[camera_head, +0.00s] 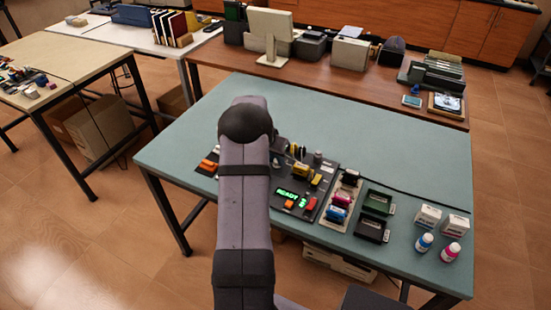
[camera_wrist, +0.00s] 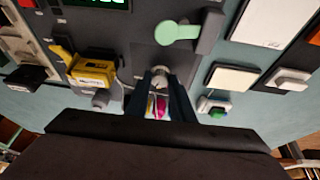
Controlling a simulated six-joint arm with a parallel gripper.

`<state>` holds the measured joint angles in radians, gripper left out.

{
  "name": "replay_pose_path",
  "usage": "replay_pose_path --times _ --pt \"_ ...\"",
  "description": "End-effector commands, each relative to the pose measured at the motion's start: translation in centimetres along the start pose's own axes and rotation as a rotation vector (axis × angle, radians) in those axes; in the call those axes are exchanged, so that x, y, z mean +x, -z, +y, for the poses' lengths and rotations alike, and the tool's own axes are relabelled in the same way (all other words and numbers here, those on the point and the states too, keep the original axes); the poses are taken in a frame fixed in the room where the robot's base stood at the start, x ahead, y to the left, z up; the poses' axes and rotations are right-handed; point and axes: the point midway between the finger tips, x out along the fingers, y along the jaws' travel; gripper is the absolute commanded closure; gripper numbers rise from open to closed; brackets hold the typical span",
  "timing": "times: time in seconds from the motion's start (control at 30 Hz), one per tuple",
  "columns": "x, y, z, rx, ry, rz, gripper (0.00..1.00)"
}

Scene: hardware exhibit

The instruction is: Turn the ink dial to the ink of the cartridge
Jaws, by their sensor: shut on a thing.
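My gripper (camera_wrist: 160,82) points down at the dark panel in the wrist view, its fingers shut on a small grey knob (camera_wrist: 160,71), which appears to be the ink dial. Magenta and white patches (camera_wrist: 156,106) show between the fingers; the rest of the dial face is hidden, so I cannot tell its setting. In the head view my arm hides the gripper and the dial.
A green lever (camera_wrist: 178,32) stands close beyond the fingers. The panel's lit green display (camera_head: 288,196) is near its front edge.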

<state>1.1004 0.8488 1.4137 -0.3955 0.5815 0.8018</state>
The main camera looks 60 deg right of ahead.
Motion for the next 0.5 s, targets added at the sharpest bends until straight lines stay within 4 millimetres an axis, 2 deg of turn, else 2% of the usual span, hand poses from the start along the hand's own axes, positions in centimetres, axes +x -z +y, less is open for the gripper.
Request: replay_pose_path --times 0.5 --pt "-0.30 0.11 0.43 -0.245 0.102 0.007 1.00"
